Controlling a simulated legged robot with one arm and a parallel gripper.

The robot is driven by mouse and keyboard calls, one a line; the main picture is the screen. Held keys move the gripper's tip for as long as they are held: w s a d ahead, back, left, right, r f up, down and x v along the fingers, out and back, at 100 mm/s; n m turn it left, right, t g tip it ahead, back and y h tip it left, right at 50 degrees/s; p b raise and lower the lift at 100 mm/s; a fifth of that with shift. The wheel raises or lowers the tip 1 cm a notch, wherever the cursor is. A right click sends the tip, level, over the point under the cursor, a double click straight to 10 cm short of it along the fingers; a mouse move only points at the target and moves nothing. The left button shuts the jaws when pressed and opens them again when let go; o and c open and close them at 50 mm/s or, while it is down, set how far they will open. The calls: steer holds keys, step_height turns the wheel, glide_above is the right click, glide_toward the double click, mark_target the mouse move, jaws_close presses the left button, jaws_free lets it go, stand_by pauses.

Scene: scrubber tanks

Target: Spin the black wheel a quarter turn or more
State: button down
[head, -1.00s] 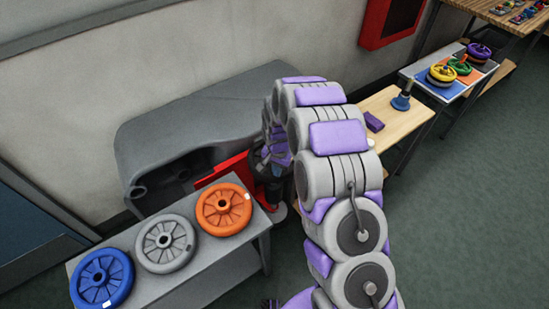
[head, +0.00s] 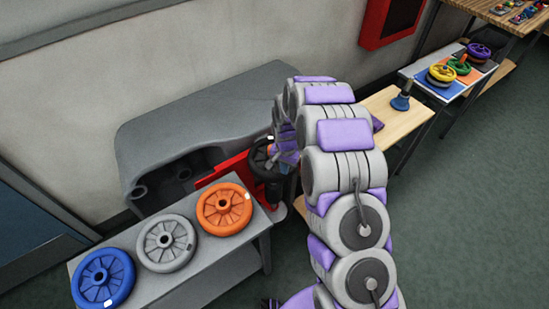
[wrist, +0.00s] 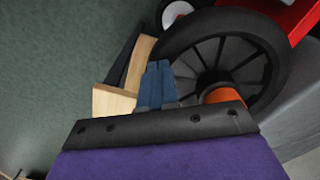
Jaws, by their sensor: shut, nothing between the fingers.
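The black wheel (head: 259,160) stands by the red part of the grey machine in the head view, partly hidden by my arm. In the wrist view the black wheel (wrist: 200,26) fills the upper right, with a thick dark rim, thin spokes and an orange piece (wrist: 222,95) near its middle. My gripper (wrist: 159,66) is shut and empty, its blue fingers side by side at the left of the wheel's rim. I cannot tell whether the fingers touch the rim. In the head view my gripper (head: 284,152) is at the wheel's right side, its fingertips not clear.
A grey bench (head: 215,262) at the left front holds a blue wheel (head: 103,278), a grey wheel (head: 167,243) and an orange wheel (head: 224,208). A wooden table (head: 404,122) stands to the right behind my arm. Green floor is open at the right.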

steer(key=shift+w+d, duration=0.3)
steer(key=shift+d, duration=0.3)
steer(key=shift+w+d+r+p, duration=0.1)
steer(key=shift+w+d+p, duration=0.25)
steer(key=shift+w+d, duration=0.5)
steer(key=shift+r, duration=0.1)
step_height(320, 180, up, 7)
steer(key=p, duration=0.2)
steer(key=shift+a, duration=0.1)
stand_by(0.4)
